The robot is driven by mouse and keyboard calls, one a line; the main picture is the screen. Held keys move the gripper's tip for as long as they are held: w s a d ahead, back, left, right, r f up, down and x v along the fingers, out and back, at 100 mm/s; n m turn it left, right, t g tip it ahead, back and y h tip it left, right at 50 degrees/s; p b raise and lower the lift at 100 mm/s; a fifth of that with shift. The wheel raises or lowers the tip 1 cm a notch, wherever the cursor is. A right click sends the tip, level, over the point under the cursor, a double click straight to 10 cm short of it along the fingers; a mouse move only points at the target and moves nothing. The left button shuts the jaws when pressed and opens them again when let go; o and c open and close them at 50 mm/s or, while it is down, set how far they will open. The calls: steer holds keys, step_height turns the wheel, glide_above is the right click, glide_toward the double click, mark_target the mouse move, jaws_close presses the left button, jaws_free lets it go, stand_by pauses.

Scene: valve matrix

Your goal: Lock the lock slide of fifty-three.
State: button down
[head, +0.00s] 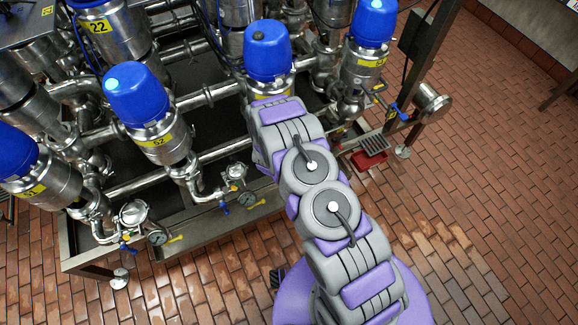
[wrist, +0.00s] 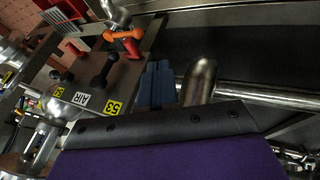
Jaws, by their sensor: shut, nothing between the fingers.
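In the wrist view a yellow label reading 53 (wrist: 113,107) sits upside down on a metal panel (wrist: 140,75). A black handle-like part (wrist: 103,70) stands on the panel beyond this label; I cannot tell whether it is the lock slide or how it is set. My gripper (wrist: 157,82) shows as blue-grey fingers, shut and empty, right of the label and apart from the black part. In the head view my arm hides the gripper and the panel. A blue-capped valve (head: 268,55) stands just beyond the arm, its label mostly covered.
An orange handle (wrist: 124,34) on a red body, an AIR label (wrist: 82,99) and another black part (wrist: 62,76) share the panel. A metal pipe (wrist: 198,80) stands right of my fingers. Valve 52 (head: 150,115) is left of my arm. Brick floor (head: 480,190) is clear at right.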

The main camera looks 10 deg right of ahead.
steer(key=w+d+f+b, duration=0.1)
steer(key=w+d+f, duration=0.2)
steer(key=d+f, duration=0.1)
steer(key=shift+d+f, duration=0.15)
steer(key=shift+d, duration=0.3)
steer(key=shift+w+d+p, duration=0.25)
steer(key=shift+d+p, duration=0.1)
steer(key=shift+d, duration=0.35)
steer(key=shift+w+d+p, duration=0.2)
steer(key=shift+d+p, duration=0.1)
steer(key=shift+d, duration=0.35)
